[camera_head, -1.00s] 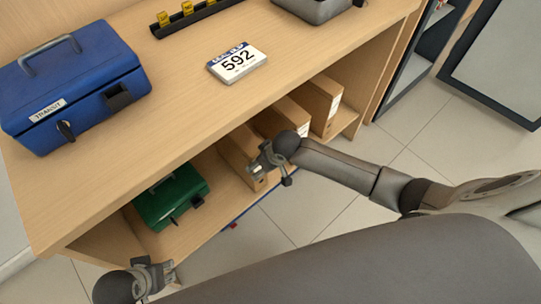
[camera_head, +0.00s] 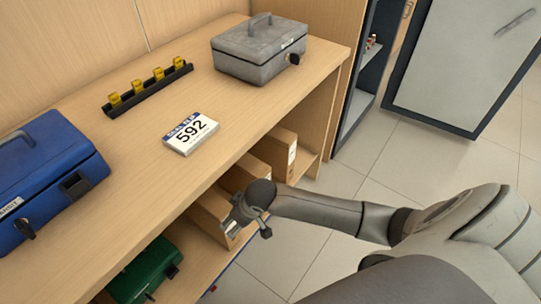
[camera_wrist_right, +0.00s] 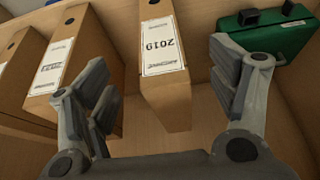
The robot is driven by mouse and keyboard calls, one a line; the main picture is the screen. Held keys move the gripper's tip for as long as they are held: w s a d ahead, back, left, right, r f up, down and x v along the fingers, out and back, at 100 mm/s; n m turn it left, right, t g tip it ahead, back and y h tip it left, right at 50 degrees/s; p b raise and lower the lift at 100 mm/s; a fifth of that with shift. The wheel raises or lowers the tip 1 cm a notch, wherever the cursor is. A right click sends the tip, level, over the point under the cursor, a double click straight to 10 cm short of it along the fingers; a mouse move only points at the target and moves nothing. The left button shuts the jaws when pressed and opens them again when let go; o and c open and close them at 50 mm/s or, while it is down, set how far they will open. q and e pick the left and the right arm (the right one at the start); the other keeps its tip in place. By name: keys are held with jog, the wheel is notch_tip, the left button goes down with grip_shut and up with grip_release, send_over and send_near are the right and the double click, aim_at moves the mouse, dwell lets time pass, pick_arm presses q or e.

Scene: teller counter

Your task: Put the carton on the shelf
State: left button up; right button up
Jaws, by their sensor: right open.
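Several brown cartons stand upright in a row on the lower shelf (camera_head: 193,268) under the counter. The nearest carton (camera_head: 208,212) is partly hidden by my right gripper (camera_head: 243,212). In the right wrist view one carton (camera_wrist_right: 166,105) with a white label reading 2019, upside down, stands between my open right fingers. Gaps show on both sides of it, so the fingers look apart from it. Two more cartons with white labels (camera_wrist_right: 52,66) stand to its left there. My left gripper is out of view.
A green case (camera_head: 147,270) sits on the lower shelf beside the cartons; it also shows in the wrist view (camera_wrist_right: 275,38). On the counter are a blue box (camera_head: 45,170), a 592 sign (camera_head: 190,133), a black rack (camera_head: 148,92) and a grey cash box (camera_head: 258,50).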

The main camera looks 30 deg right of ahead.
jog(key=s+d+f+m+g, duration=0.1)
jog(key=s+f, duration=0.5)
jog(key=s, duration=0.3)
jog(key=s+d+f+h, duration=0.1)
jog(key=s+d+f, duration=0.1)
jog(key=s+f, duration=0.4)
jog(key=s, duration=0.3)
jog(key=shift+s+d+m+g, duration=0.3)
jog(key=shift+s+m+g, duration=0.1)
